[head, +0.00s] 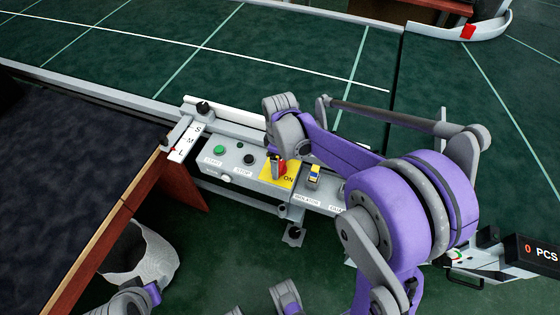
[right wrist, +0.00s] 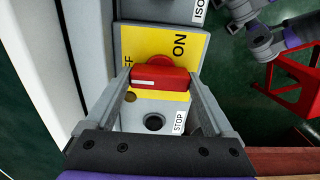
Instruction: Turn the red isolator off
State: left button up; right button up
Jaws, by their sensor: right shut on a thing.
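The red isolator (head: 281,167) is a rotary handle on a yellow plate (head: 266,176) on the grey control panel. In the right wrist view the red handle (right wrist: 160,78) lies crosswise, with a white mark on its left half. "ON" is readable on the plate's right side; part of "OFF" shows at left, partly hidden. My right gripper (right wrist: 161,84) is shut on the handle, one finger at each end. In the head view my right gripper (head: 277,150) comes down on the handle and hides part of it. My left gripper cannot be made out.
A green button (head: 219,150) and a black stop button (head: 250,159) sit left of the isolator. A yellow-and-blue switch (head: 314,172) is just right of it. A white bin (head: 140,256) stands lower left.

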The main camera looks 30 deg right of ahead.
aim_at(280, 163)
dwell(0.3)
jog(key=o, duration=1.1)
notch_tip(280, 163, up, 11)
jog(key=shift+f+p, duration=0.1)
jog(key=shift+p, duration=0.65)
